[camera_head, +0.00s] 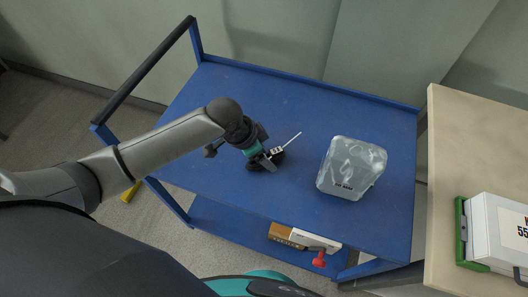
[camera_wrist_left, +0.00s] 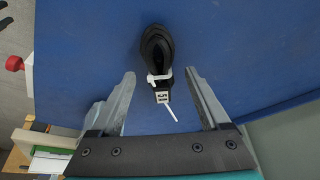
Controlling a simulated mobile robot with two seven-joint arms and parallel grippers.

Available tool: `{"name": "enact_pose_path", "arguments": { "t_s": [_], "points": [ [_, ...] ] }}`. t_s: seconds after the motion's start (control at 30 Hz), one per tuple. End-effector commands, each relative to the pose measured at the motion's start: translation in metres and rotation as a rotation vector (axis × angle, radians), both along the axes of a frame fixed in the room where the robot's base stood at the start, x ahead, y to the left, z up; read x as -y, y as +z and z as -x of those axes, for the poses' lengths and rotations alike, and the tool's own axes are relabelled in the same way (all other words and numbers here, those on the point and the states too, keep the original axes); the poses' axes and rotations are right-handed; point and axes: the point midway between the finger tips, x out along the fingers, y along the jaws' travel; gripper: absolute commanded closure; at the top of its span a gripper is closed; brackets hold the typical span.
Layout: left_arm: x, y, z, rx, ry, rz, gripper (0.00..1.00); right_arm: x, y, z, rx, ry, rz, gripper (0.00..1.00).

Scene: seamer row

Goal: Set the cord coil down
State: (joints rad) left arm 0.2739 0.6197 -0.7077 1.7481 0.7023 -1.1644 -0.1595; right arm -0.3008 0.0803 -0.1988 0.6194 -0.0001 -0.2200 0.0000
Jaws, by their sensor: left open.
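The cord coil (camera_head: 279,157) is black, with a white tie and a small printed white tag. It lies on the blue top of the cart (camera_head: 230,100), partly hidden behind my left gripper in the head view. My left gripper (camera_head: 267,160) is open, low over the cart top at the coil. In the left wrist view the coil (camera_wrist_left: 157,50) lies just beyond the tips of the open left gripper (camera_wrist_left: 161,74). Its tag and loose tie end point back between the fingers, with clear gaps on both sides. My right gripper is not in view.
A clear-wrapped pale package (camera_head: 352,167) stands on the cart top, right of the coil. The lower shelf holds a brown-and-white box (camera_head: 300,237) and a red object (camera_head: 319,259). A beige table (camera_head: 465,130) with a white box (camera_head: 495,235) stands at the right.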

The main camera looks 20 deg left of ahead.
Motion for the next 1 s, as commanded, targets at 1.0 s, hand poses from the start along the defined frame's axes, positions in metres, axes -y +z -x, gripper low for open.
{"name": "enact_pose_path", "arguments": {
  "t_s": [1.0],
  "points": [
    [-0.033,0.113,0.031,0.0,0.001,0.0,0.21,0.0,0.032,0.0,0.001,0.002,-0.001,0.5]
  ]
}}
